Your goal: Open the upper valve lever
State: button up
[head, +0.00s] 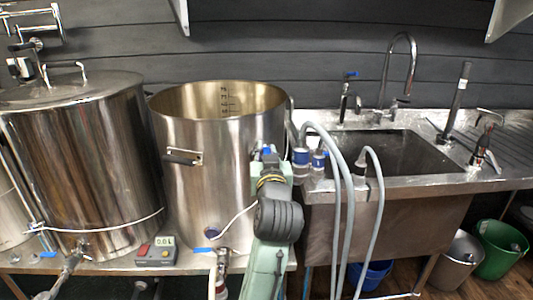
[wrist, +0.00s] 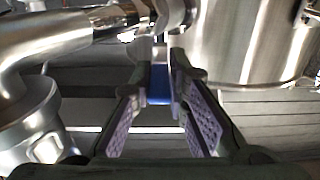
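A blue lever (wrist: 158,86) shows in the wrist view, between the far ends of my gripper's fingers. My gripper (wrist: 161,80) is open, with a purple-padded finger on each side of the lever. I cannot tell whether either finger touches it. In the head view a small blue part (head: 268,150) shows just past the end of my arm, at the right side of the open steel pot (head: 190,135). My arm hides the fingers and most of the valve there.
Other blue levers show at the pot's lower outlet (head: 202,250) and by the sink (head: 351,74). Grey hoses (head: 345,200) hang close right of my arm. A lidded kettle (head: 80,150) stands left. In the wrist view, shiny metal crowds both sides.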

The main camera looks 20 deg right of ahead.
jog(key=o, duration=0.5)
jog(key=v, duration=0.7)
jog(key=shift+s, duration=0.25)
jog(key=shift+c, duration=0.5)
